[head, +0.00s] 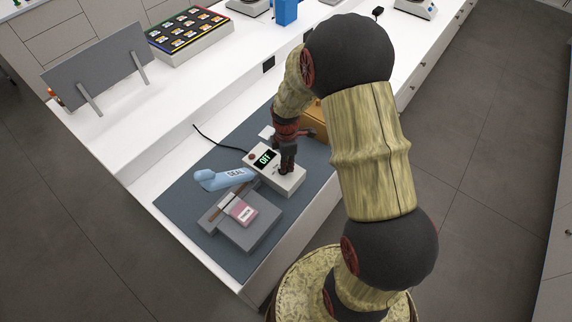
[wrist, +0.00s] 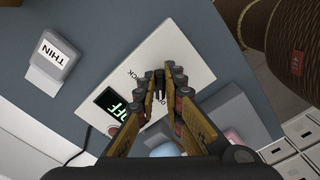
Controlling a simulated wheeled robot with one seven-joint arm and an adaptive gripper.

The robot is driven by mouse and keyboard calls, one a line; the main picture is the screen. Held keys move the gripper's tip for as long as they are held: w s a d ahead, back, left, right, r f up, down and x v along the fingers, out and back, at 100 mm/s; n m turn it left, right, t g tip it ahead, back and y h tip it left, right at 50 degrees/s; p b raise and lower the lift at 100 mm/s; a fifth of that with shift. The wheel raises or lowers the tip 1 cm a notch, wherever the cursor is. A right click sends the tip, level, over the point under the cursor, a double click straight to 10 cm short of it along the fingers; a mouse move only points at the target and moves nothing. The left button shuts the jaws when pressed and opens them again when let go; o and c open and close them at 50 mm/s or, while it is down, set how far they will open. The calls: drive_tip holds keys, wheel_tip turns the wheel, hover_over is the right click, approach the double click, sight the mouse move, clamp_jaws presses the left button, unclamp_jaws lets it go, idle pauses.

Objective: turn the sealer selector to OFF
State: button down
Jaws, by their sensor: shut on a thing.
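The sealer's control box (head: 290,184) is a pale box on the blue-grey mat. Its display (head: 263,159) reads OFF in green, and the same display (wrist: 112,104) shows in the wrist view. My gripper (head: 287,168) points down at the box top. In the wrist view my gripper (wrist: 166,82) is shut on the dark selector knob (wrist: 159,82), which is mostly hidden between the fingers. Part of a printed label ending in CK shows beside the knob. The knob's pointer direction cannot be told.
A blue arm marked SEAL (head: 208,181) and a grey sealer bed (head: 262,231) with a pink-labelled packet (head: 242,211) lie beside the box. A block labelled THIN (wrist: 55,59) stands on the mat. An orange-brown box (head: 317,118) is behind my gripper.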

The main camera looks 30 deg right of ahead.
drive_tip(key=c, duration=1.9)
unclamp_jaws()
wheel_tip(320, 180, up, 12)
